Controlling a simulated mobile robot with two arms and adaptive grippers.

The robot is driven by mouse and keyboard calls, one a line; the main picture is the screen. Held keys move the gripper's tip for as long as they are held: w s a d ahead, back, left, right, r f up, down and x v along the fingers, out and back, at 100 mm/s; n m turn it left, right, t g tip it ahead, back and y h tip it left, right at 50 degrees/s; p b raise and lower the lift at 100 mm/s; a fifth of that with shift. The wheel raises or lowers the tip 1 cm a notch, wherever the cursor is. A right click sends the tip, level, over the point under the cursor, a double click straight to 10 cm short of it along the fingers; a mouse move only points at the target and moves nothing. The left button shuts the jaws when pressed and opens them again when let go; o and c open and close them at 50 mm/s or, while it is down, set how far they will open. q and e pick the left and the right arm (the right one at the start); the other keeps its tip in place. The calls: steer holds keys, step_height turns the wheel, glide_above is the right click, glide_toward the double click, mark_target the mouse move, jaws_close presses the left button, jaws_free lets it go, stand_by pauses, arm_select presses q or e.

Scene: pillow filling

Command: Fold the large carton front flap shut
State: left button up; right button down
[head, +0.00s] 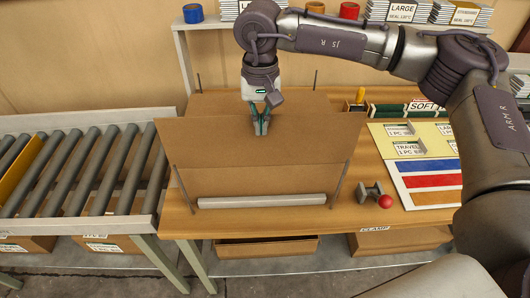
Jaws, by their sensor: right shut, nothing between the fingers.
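The large brown carton (250,181) stands on the wooden bench between thin upright rods. A wide flap (205,143) rises above its front wall and spreads wider toward its top edge; I take it for the front flap, and it is not lying flat. Another brown panel (220,104) shows behind it. My right gripper (261,130) points down, shut and empty, and its fingertips overlap the middle of the wide flap's upper part. I cannot tell whether they touch it. The carton's inside is hidden. My left gripper is out of view.
A pale bar (262,201) lies along the carton's front foot. A roller conveyor (80,170) is at left. At right are a small tool with a red ball (385,202), a striped colour board (430,181) and label cards. A shelf with tape rolls (193,13) stands behind.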

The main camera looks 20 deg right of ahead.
steer(key=w+d+f+b, duration=0.2)
steer(key=w+f+b, duration=0.2)
steer(key=w+f, duration=0.4)
steer(key=shift+w+d, duration=0.4)
steer(key=shift+w, duration=0.6)
stand_by(0.5)
steer(key=shift+f, duration=0.25)
step_height(320, 180, down, 4)
steer(key=shift+r+b, duration=0.1)
steer(key=shift+b, duration=1.15)
